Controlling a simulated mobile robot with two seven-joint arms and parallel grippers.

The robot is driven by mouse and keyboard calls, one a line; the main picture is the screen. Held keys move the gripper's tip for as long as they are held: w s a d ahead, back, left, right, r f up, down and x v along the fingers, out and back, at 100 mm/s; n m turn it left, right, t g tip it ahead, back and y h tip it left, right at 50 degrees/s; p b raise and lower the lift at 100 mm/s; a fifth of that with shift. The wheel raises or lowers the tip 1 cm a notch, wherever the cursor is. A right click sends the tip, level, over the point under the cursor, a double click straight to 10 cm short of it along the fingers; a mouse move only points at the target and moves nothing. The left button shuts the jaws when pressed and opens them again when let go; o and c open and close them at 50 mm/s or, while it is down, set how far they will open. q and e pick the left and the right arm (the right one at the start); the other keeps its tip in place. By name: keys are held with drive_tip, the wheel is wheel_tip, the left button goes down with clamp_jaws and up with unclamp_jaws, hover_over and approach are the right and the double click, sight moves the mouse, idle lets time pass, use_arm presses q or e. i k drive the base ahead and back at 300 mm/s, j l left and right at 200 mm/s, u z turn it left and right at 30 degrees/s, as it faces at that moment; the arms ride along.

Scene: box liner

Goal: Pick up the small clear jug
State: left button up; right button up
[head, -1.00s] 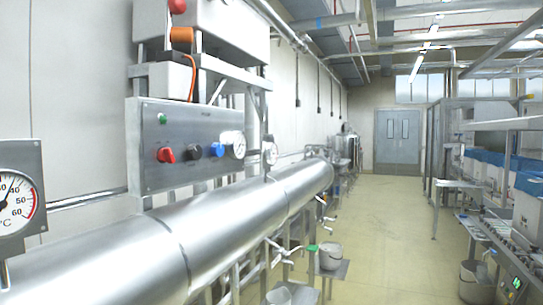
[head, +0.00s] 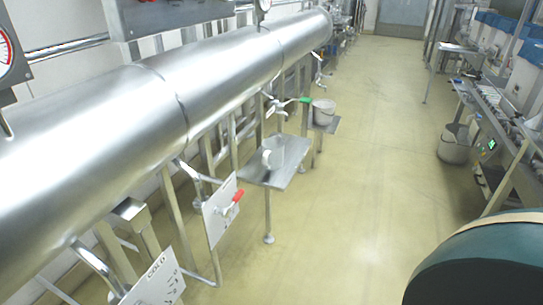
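A small clear jug (head: 287,150) appears to stand on a metal shelf (head: 262,178) beside the big steel pipe, near the middle of the head view. Its see-through body is hard to make out against the shelf; a white part, perhaps its handle, shows on its left side. Neither of my grippers is in view.
A whitish bucket (head: 323,112) stands on a smaller shelf behind. A green-handled tap (head: 298,101) is above the jug's shelf, and a red-handled valve (head: 232,202) is nearer. The large steel pipe (head: 165,100) runs along the left. The yellowish floor (head: 345,210) is open to the right.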

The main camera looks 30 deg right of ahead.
sight(273, 148)
drive_tip(key=l+z, duration=0.25)
drive_tip(key=l, duration=1.7)
drive_tip(key=i, duration=0.05)
